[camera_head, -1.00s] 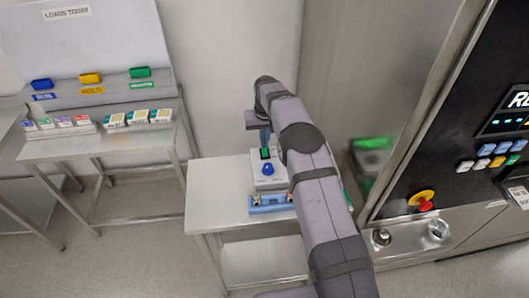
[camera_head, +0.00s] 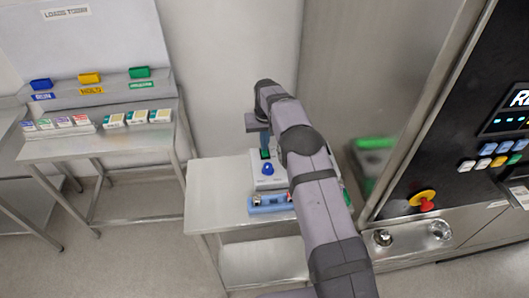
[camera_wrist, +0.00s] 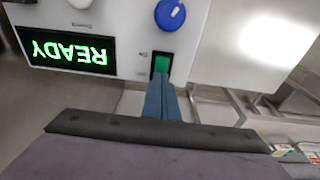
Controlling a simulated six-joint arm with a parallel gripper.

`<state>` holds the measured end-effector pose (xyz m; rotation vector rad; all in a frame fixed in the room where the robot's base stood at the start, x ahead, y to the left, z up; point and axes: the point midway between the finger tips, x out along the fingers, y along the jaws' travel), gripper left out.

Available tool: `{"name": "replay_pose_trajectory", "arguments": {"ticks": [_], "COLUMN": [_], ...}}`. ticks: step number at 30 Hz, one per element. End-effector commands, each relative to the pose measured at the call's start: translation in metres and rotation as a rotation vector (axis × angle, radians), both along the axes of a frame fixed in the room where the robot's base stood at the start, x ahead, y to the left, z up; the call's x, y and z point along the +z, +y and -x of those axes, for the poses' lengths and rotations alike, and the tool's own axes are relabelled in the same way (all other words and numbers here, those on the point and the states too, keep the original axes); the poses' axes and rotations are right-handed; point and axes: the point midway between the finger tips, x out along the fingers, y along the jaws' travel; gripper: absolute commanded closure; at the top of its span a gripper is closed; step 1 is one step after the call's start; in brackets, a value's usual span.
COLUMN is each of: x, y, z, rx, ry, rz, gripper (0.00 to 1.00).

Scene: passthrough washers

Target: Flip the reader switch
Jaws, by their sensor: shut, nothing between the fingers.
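The reader is a white box (camera_head: 268,182) on the small steel table, with a blue knob (camera_head: 267,169) and a green rocker switch. In the wrist view the green switch (camera_wrist: 161,64) sits in a dark frame below the blue knob (camera_wrist: 170,14). A black display (camera_wrist: 72,55) beside it reads READY in green, upside down in this view. My gripper (camera_wrist: 161,84) is shut and empty, its blue fingertips at the near edge of the switch. I cannot tell whether they touch it. In the head view my gripper (camera_head: 265,142) stands over the back of the reader.
A blue holder (camera_head: 270,204) lies in front of the reader. The steel table (camera_head: 215,195) is bare on its left. A tall machine with buttons and a red-yellow knob (camera_head: 423,201) stands at right. A second table (camera_head: 95,148) with small boxes is at left.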

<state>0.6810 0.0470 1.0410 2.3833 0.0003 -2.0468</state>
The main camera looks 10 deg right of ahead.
Motion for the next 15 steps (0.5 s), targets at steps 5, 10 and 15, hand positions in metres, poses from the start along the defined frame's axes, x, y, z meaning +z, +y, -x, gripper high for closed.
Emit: {"name": "replay_pose_trajectory", "arguments": {"ticks": [5, 10, 15], "x": [-0.0040, -0.0042, 0.0007], "y": [0.0000, 0.0000, 0.0000], "z": [0.0007, 0.0007, 0.0005], "rx": [0.000, 0.000, 0.000], "ry": [0.003, 0.003, 0.002], "rz": [0.000, 0.000, 0.000], "gripper": [1.00, 1.00, 1.00]}}
